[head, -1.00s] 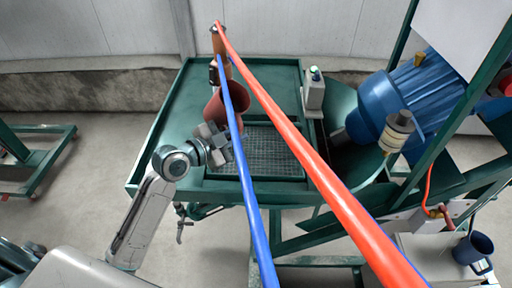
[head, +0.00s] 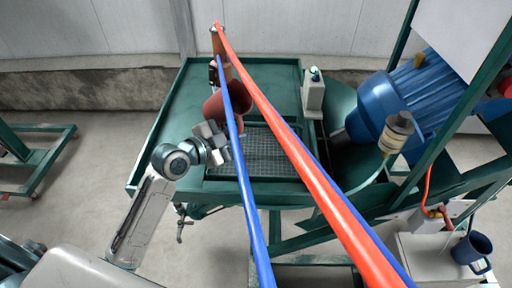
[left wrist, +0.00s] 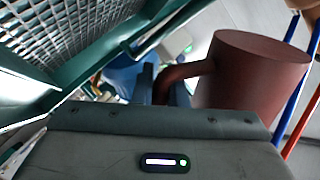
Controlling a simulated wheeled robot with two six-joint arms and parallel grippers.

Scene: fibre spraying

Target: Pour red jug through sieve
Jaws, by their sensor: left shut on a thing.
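The red jug (head: 236,104) is a dark red-brown vessel above the green table, beside the back left part of the sieve. My left gripper (head: 219,139) is shut on the jug's handle. In the left wrist view the jug (left wrist: 252,75) fills the upper right, and its handle (left wrist: 186,73) runs into my left gripper (left wrist: 168,88). In the head view the jug looks tilted toward the right. The sieve (head: 270,152) is a grey mesh grid set in the table; it also shows in the left wrist view (left wrist: 60,35). The inside of the jug is hidden. My right gripper is out of view.
A red hose (head: 290,140) and a blue hose (head: 246,195) cross in front of the table. A white box (head: 313,95) stands right of the sieve.

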